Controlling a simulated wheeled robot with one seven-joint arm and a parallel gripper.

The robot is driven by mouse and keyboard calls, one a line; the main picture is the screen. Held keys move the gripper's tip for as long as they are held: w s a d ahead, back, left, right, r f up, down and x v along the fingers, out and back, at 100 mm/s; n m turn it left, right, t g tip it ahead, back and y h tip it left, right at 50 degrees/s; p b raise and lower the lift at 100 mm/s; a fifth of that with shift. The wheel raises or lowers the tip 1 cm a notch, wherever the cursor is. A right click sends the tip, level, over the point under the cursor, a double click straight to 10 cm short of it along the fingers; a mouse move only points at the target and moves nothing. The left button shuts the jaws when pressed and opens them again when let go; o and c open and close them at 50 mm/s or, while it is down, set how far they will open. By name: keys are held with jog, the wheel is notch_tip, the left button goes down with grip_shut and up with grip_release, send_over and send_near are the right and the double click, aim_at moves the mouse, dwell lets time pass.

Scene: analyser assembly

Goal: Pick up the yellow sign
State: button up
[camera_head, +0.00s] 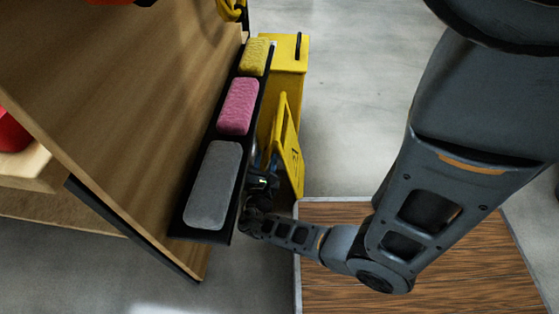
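The yellow sign (292,158) is a folding floor sign with dark markings. It stands tilted beside a yellow box-like object, near the middle of the view. My arm comes in from the right and bends down toward it. My gripper (263,180) is at the sign's lower left, between the sign and the black tray. The tray's edge hides part of the gripper. The fingers are small and dark, so I cannot tell whether they are open, shut or touching the sign.
A black tray (188,232) holding grey, pink and yellow pads runs along a wooden board (110,100) at the left. The yellow box-like object (290,52) stands behind the sign. A wooden platform (440,270) lies at the lower right. Grey floor (360,70) is clear at the upper right.

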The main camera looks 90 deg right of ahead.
jog(key=d, duration=0.2)
jog(key=s+d+b, duration=0.1)
jog(key=d, duration=0.1)
jog(key=shift+f, duration=0.1)
jog(key=shift+c, duration=0.3)
grip_shut()
jog(key=shift+w, duration=0.1)
dwell(0.9)
